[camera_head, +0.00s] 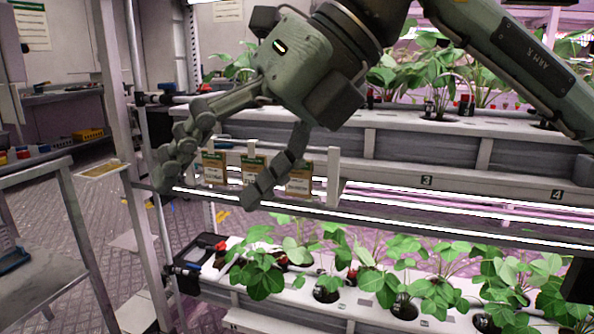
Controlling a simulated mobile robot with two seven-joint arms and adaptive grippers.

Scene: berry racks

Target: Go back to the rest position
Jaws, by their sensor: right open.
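My right gripper (208,188) hangs in the upper left-centre of the head view, at the end of my right arm, which comes in from the upper right. Its fingers point down and are spread wide apart, with nothing between them that I can see held. Whether the fingers touch the rack cannot be told. My left gripper does not show.
A rack post (133,190) stands left of the gripper. A metal-framed table (85,225) is at far left. Patterned floor (95,205) lies open between them.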

